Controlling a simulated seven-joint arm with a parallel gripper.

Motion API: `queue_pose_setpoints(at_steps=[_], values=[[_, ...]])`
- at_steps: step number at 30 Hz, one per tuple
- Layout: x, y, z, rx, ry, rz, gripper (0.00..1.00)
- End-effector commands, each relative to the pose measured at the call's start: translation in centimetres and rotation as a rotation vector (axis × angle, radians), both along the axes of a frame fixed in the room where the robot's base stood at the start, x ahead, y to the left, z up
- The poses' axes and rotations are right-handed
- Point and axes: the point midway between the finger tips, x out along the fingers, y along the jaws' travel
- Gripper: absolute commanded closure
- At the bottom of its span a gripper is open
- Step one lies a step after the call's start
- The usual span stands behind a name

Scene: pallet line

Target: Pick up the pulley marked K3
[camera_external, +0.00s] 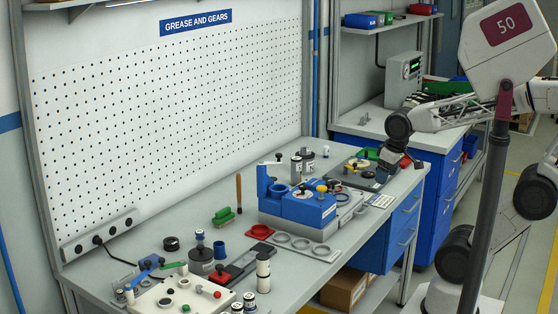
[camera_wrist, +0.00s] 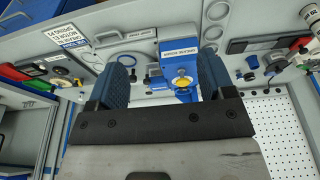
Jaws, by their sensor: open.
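I cannot make out a K3 mark in either view, so I cannot tell which part is that pulley. Candidates are small round parts on the bench, such as a black round part (camera_external: 171,243) at the front left and a dark stacked part (camera_external: 200,245) beside it. My gripper (camera_external: 388,168) hangs over the right end of the bench. In the wrist view my gripper (camera_wrist: 162,68) shows two blue fingers wide apart with nothing held between them. A blue block (camera_wrist: 178,52) with a yellow knob (camera_wrist: 182,82) shows beyond and between the fingers.
A blue fixture (camera_external: 305,207) stands mid-bench, with a red dish (camera_external: 260,232) and a green brush (camera_external: 223,216) left of it. A white box (camera_external: 180,298) with small parts is at the front left. The pegboard (camera_external: 170,115) closes off the back. Bare bench lies before the pegboard.

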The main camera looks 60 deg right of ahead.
Motion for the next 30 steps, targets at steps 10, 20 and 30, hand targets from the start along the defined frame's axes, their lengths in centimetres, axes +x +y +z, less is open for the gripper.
queue_pose_setpoints(at_steps=[10,20,30], values=[[0.0,0.0,0.0,0.000,0.000,-0.001,0.16],[2.6,0.6,1.0,0.019,0.010,-0.063,0.16],[10.2,2.6,3.3,0.069,0.037,-0.253,0.16]])
